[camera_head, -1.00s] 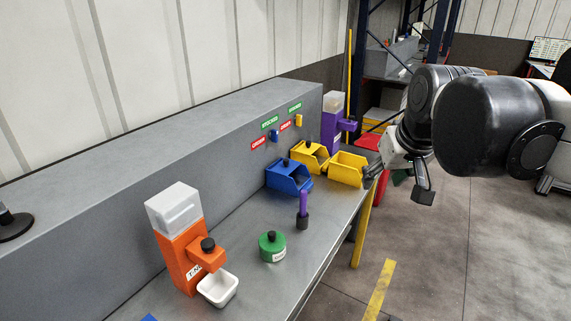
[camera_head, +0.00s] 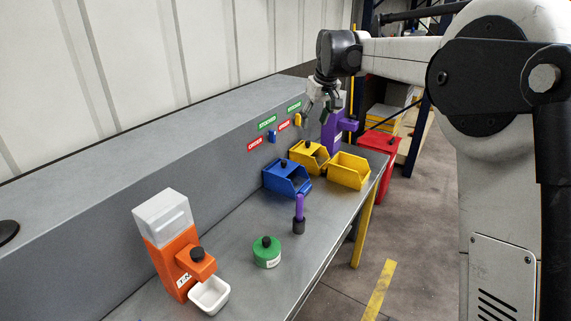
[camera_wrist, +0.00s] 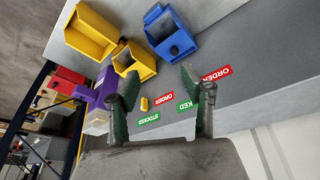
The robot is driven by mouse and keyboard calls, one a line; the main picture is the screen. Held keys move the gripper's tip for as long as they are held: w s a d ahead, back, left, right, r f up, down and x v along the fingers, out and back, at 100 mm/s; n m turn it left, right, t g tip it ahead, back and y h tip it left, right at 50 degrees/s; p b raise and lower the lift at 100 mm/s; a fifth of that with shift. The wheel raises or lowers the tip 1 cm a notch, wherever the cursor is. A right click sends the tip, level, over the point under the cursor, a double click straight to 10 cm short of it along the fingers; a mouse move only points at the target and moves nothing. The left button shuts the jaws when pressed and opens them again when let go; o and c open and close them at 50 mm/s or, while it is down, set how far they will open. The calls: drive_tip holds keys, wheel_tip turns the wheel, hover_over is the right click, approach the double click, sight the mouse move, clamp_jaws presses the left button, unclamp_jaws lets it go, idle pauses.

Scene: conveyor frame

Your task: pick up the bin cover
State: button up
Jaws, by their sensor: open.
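The blue bin (camera_head: 288,182) stands on the grey bench and has a black knob (camera_head: 284,163) at its top back, which seems to belong to a cover. The yellow bin behind it (camera_head: 310,158) has a similar black knob (camera_head: 307,144). Which one is the task's bin cover I cannot tell. My gripper (camera_head: 321,101) is open and empty, high above the back of the bench near the bins. Its two fingers (camera_wrist: 155,88) frame the wall labels in the wrist view.
An open yellow bin (camera_head: 348,171) stands at the bench's right edge. A purple dispenser (camera_head: 331,132) stands close below my gripper. An orange dispenser (camera_head: 178,265), a white tray (camera_head: 209,295), a green round container (camera_head: 267,253) and a purple-handled tool (camera_head: 299,215) stand nearer. Bench space between them is clear.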

drive_tip(key=n+g, duration=0.1)
drive_tip(key=n, duration=0.1)
approach(284, 161)
drive_tip(key=p+x, duration=0.1)
drive_tip(key=x, duration=0.3)
drive_tip(key=shift+f, duration=0.4)
drive_tip(key=shift+p+x, duration=0.55)
drive_tip(key=shift+x, duration=2.15)
clamp_jaws()
